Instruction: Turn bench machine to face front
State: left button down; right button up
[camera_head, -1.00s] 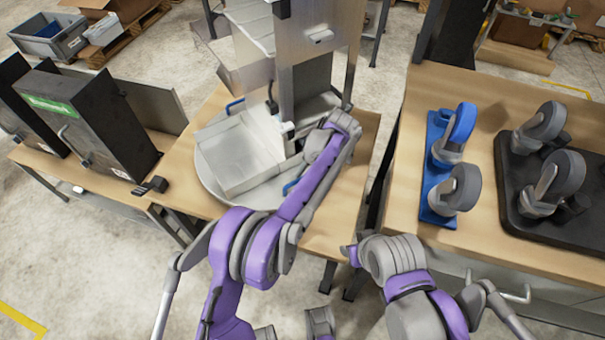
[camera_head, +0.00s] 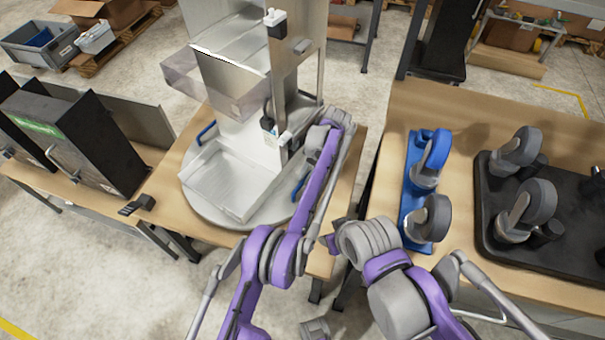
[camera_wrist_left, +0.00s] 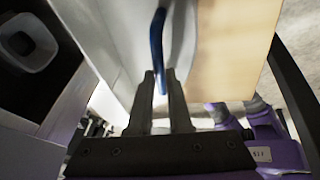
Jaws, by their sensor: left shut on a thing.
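The bench machine (camera_head: 222,95) is a tall pale-grey unit with a clear hood and a low open tray (camera_head: 225,185). It stands on a round grey turntable (camera_head: 205,208) with blue handles. One blue handle (camera_head: 206,133) shows at the far left of the disc, another (camera_head: 300,187) at its right beside my left arm. The tray points to the front left. My left arm reaches to the machine's right side; its fingers are hidden in the head view. In the left wrist view, my left gripper (camera_wrist_left: 160,80) is shut on a blue handle (camera_wrist_left: 157,45). My right gripper is not visible.
Black cabinets (camera_head: 85,140) stand on the wooden bench to the left. The right-hand table (camera_head: 455,100) holds a blue caster plate (camera_head: 410,205) and a black tray (camera_head: 487,225) with casters. A narrow gap separates this table from the machine's table.

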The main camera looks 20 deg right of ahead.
pick_arm(q)
jog(key=shift+w+d, duration=0.15)
jog(key=shift+w, duration=0.1)
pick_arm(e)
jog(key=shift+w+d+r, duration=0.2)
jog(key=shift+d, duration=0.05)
pick_arm(q)
jog(key=c, duration=0.8)
grip_release()
jog(key=shift+s, duration=0.1)
jog(key=shift+c, duration=0.2)
jog(key=shift+d+r+p, duration=0.25)
jog(key=shift+r+p, duration=0.15)
jog(key=shift+r, duration=0.05)
jog(key=p+v, duration=0.6)
jog(key=shift+r, duration=0.25)
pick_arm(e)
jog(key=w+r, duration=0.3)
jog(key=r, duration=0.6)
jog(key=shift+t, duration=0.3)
